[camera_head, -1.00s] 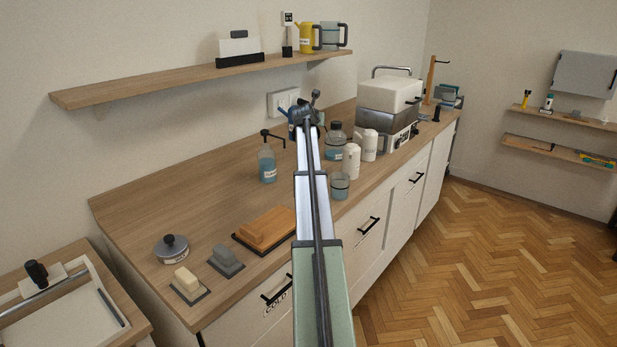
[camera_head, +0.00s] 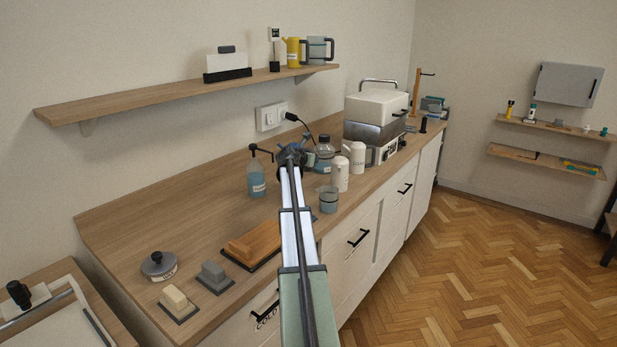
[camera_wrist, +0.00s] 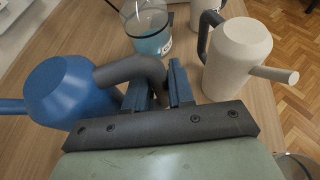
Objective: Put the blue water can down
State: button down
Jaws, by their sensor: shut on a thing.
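The blue water can (camera_wrist: 70,90) is at the left of the wrist view, with a dark handle and a thin blue spout running off the left edge. My gripper (camera_wrist: 162,82) is shut on its dark handle. The can looks upright, low over the wooden counter; I cannot tell whether its base touches. In the head view my gripper (camera_head: 292,155) is over the middle of the counter, between the pump bottle and the white cans. My arm hides most or all of the blue can there.
Close by on the counter (camera_head: 180,215) are a pump bottle (camera_head: 256,178), a glass jar (camera_head: 324,153), a beaker of blue liquid (camera_head: 328,200) and two white cans (camera_head: 340,174), (camera_head: 357,158). A steel appliance (camera_head: 373,128) stands behind. The counter left of the pump bottle is bare.

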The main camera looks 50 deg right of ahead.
jog(key=shift+f, duration=3)
jog(key=shift+f, duration=0.1)
jog(key=c, duration=1)
grip_release()
jog(key=shift+f, duration=0.1)
jog(key=shift+o, duration=0.2)
jog(key=shift+r, duration=0.2)
jog(key=v, duration=1.2)
